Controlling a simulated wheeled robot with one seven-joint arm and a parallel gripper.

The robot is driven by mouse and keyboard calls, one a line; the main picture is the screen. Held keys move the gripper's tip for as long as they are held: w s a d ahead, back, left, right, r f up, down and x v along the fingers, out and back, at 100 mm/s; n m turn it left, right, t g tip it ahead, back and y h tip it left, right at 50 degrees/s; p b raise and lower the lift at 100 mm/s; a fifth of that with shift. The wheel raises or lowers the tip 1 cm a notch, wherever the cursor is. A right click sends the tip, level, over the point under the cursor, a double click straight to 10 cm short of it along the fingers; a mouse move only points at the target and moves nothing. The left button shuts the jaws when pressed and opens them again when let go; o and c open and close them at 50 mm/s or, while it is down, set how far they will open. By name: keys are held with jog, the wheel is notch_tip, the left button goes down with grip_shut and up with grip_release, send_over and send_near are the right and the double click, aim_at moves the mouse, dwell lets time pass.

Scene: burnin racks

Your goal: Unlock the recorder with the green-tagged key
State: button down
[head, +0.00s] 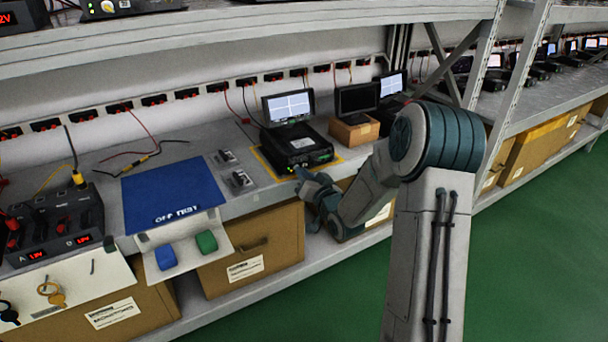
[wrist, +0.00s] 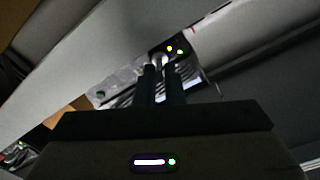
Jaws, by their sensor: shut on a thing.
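The recorder (head: 297,147) is a black box with a raised lit screen (head: 287,106), standing on a yellow-edged spot on the bench. My gripper (head: 303,177) is at its front edge, low and close to the front face. In the wrist view, my gripper's two dark fingers (wrist: 163,73) are shut on a small pale metal piece (wrist: 159,57), which looks like part of a key. It lies close to the recorder front, where yellow and green lights show. I cannot tell whether it is in the lock. No green tag is visible on it; the fingers hide most of it.
A yellow-tagged key (head: 52,294) and a black-tagged key (head: 8,311) hang on a white panel at left. Blue (head: 165,258) and green (head: 207,242) pieces sit on a white ledge below the blue mat (head: 172,190). Another monitor (head: 356,99) stands right of the recorder.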

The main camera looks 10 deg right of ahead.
jog(key=shift+f+m+p, duration=0.1)
jog(key=shift+m+p, duration=0.2)
jog(key=shift+m, duration=1.3)
jog(key=c, duration=1.9)
grip_release()
jog(key=p+v, duration=0.2)
jog(key=v, duration=1.1)
jog(key=shift+s, duration=0.4)
